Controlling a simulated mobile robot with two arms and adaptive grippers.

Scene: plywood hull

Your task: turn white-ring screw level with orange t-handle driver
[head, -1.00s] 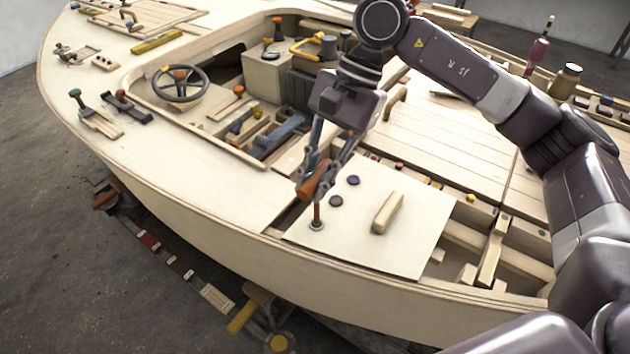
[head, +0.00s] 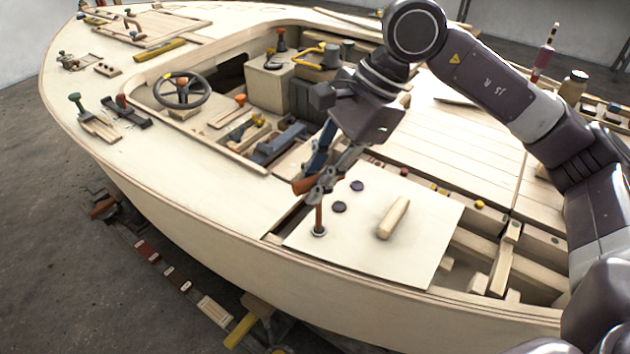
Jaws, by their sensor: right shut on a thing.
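The orange T-handle driver (head: 305,186) is in the head view, its shaft pointing down to the white-ring screw (head: 319,231) near the left edge of a pale plywood panel (head: 405,255). My right gripper (head: 322,187) is shut on the driver's handle from above. The driver stands roughly upright and its lower end meets the white ring; the tip and screw head are hidden, so I cannot tell how high the screw sits. My left gripper is not in view.
Two dark round screws (head: 340,207) and a wooden grip block (head: 393,217) are on the same panel. An open framed bay (head: 500,265) lies to its right. A steering wheel (head: 181,90) and a tool-filled cockpit well (head: 262,135) are to the left.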

